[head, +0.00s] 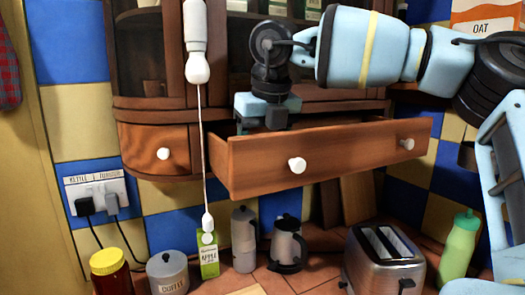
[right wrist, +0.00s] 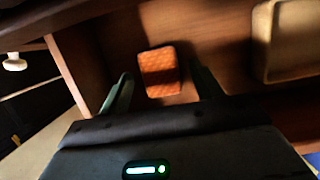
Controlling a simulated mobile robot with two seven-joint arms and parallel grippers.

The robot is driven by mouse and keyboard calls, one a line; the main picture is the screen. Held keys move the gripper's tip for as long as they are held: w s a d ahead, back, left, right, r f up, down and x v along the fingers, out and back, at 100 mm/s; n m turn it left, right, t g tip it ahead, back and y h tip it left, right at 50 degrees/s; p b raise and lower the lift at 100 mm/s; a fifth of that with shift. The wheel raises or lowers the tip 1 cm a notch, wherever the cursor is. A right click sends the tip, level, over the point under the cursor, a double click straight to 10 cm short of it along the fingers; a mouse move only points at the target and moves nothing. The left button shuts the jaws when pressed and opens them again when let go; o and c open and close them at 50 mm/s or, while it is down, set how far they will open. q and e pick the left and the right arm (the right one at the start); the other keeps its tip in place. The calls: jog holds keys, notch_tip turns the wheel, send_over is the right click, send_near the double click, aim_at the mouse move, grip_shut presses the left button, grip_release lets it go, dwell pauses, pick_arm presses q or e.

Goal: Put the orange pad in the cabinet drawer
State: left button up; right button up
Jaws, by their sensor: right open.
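The cabinet drawer (head: 340,157) is pulled open, a brown wooden front with two white knobs. My right gripper (head: 264,124) points down into it from above, its fingertips hidden behind the drawer front. In the right wrist view the orange pad (right wrist: 158,70) is a small textured block that appears to lie on the drawer's wooden bottom. The open fingers of the right gripper (right wrist: 162,86) are on either side of the pad, with gaps visible. The pad is hidden in the head view. My left gripper is in neither view.
A beige tray or box (right wrist: 262,45) is at the right inside the drawer. A cord with a white pull (head: 208,222) hangs left of the drawer. Below stand a kettle (head: 287,245), a toaster (head: 385,262) and a green bottle (head: 460,247). A closed drawer (head: 145,143) is at left.

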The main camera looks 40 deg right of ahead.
jog(key=v, duration=1.1)
jog(key=shift+r, duration=0.2)
jog(key=shift+s, duration=0.1)
